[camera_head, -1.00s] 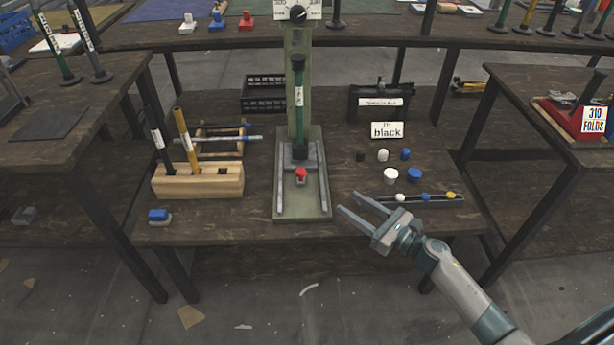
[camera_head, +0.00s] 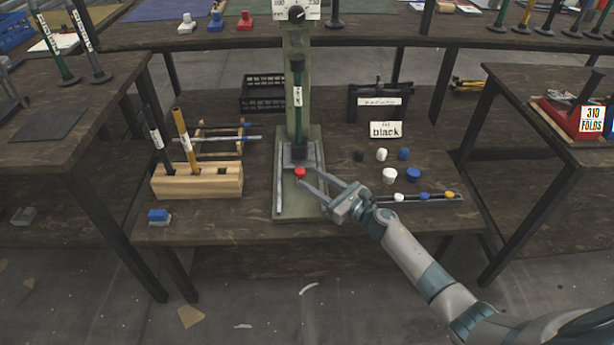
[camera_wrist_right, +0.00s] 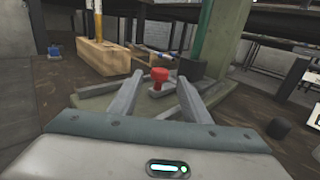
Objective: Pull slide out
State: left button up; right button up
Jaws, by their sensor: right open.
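The press (camera_head: 299,95) stands upright on the table with a pale green base (camera_head: 296,208) and two rails. Its slide, a grey plate (camera_head: 287,164), sits between the rails at the foot of the column, under the green-and-black ram. A red knob (camera_head: 300,172) is at the slide's front; it also shows in the right wrist view (camera_wrist_right: 159,75). My right gripper (camera_head: 309,184) is open just in front and to the right of the red knob. In the right wrist view the knob appears between and beyond the two fingertips (camera_wrist_right: 161,86). My left gripper is not in view.
A wooden block (camera_head: 197,182) holding rods stands left of the press, with a small blue-topped piece (camera_head: 158,215) in front. Several black, white and blue caps and a "black" sign (camera_head: 385,130) are to the right. A narrow rail (camera_head: 427,199) lies at the right front.

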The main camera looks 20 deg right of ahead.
aim_at(304, 174)
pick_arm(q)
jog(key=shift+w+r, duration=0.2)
pick_arm(e)
jog(key=shift+x, duration=1.65)
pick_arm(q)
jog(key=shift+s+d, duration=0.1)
pick_arm(e)
jog(key=shift+c, duration=0.3)
grip_shut()
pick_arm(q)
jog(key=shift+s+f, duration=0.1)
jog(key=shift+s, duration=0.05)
